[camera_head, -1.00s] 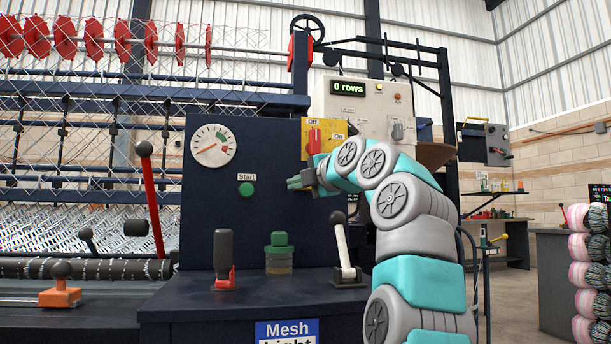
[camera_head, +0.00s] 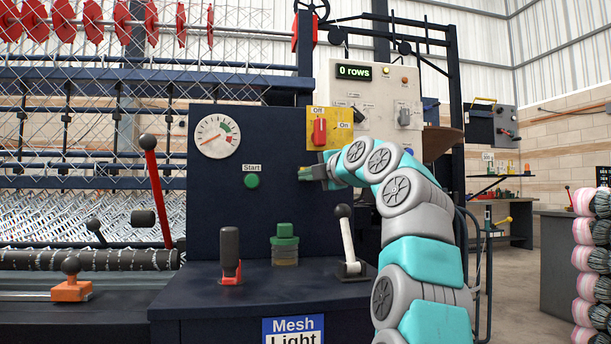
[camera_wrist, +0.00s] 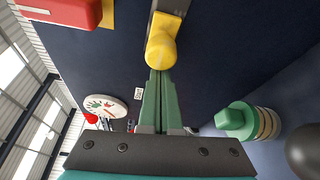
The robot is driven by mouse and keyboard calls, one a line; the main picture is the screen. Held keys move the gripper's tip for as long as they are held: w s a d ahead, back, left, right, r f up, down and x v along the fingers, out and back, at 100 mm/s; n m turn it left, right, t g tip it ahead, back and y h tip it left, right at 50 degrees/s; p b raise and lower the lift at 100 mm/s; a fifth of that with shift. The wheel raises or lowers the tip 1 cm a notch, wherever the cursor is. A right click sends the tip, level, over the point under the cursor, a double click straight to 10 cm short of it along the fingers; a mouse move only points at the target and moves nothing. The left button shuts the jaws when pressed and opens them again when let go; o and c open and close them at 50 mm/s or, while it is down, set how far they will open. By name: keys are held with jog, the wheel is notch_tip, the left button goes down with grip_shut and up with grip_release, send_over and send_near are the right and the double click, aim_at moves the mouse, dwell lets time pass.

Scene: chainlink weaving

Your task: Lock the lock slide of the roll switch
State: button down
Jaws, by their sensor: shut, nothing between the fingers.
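The switch with a red handle (camera_head: 319,131) sits on a yellow plate (camera_head: 344,142) marked Off and On. The red handle stands upright under Off. In the wrist view, the red handle (camera_wrist: 65,12) shows at the top left. A yellow knob (camera_wrist: 162,48) on a dark grey slide (camera_wrist: 168,8) is just ahead of my fingertips; it looks like the lock slide. My gripper (camera_head: 303,173) is just below the yellow plate. In the wrist view, my gripper (camera_wrist: 160,76) is shut and empty, its tips at the knob. I cannot tell whether they touch it.
A green Start button (camera_head: 252,181) and a round gauge (camera_head: 217,136) are to the left on the dark panel. Below stand a black-handled lever (camera_head: 230,255), a green-capped jar (camera_head: 285,246) and a white lever (camera_head: 346,240). A control box (camera_head: 373,100) reads 0 rows.

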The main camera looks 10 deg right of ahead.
jog(key=shift+d, duration=0.1)
jog(key=d+p, duration=0.1)
jog(key=d, duration=0.3)
jog(key=shift+d, duration=0.2)
jog(key=a+f+b, duration=0.1)
jog(key=a+b, duration=0.1)
jog(key=a, duration=0.2)
jog(key=b+v, duration=0.1)
jog(key=v, duration=0.9)
jog(key=shift+r, duration=0.15)
